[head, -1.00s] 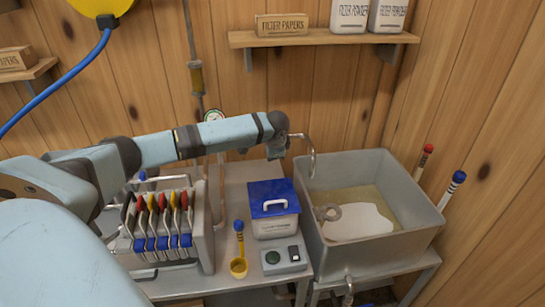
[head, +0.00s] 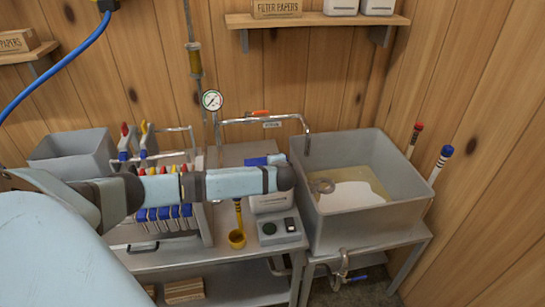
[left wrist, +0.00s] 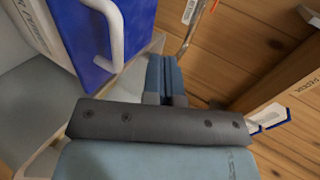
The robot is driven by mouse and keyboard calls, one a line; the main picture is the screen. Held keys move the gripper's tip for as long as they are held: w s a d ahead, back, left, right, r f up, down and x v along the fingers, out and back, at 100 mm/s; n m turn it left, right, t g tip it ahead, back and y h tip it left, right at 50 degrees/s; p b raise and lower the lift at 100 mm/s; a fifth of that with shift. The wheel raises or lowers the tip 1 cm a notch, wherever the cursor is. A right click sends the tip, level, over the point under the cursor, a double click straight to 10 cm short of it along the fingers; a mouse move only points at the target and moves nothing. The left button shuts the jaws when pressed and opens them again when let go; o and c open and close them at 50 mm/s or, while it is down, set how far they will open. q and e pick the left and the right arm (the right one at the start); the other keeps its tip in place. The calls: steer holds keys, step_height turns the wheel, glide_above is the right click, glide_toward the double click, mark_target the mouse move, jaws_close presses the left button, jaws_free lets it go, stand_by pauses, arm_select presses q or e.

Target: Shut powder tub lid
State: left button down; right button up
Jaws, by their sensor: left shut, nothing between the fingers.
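The powder tub (head: 268,204) is a white box on the metal bench, left of the big grey basin. Its blue lid (head: 256,161) shows only as a strip above my left forearm, which hides most of the lid and tub top in the head view. In the left wrist view the blue lid (left wrist: 78,45) with its white loop handle (left wrist: 112,30) is close, at upper left. My left gripper (left wrist: 165,72) is shut and empty, to the right of the lid and handle in that view. I cannot tell how fully the lid is closed.
A grey basin (head: 330,228) with pale contents stands right of the tub. A filter rack (head: 208,215) stands left. A pipe (head: 305,140) and pressure gauge (head: 212,100) are behind.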

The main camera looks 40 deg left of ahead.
arm_select(q)
steer(key=shift+s+d+f+t+y+b, duration=0.15)
steer(key=shift+d+f+y, duration=0.05)
steer(key=shift+f, duration=0.3)
steer(key=shift+s+d+f+t+y+b, duration=0.15)
steer(key=shift+f+y, duration=0.05)
steer(key=shift+f, duration=0.3)
steer(key=shift+s+d+f+b, duration=0.1)
steer(key=shift+d+f+b, duration=0.05)
steer(key=shift+f, duration=0.2)
steer(key=shift+s+d+f+b, duration=0.1)
steer(key=shift+f+b, duration=0.05)
steer(key=shift+f, duration=0.2)
steer(key=shift+r, duration=0.1)
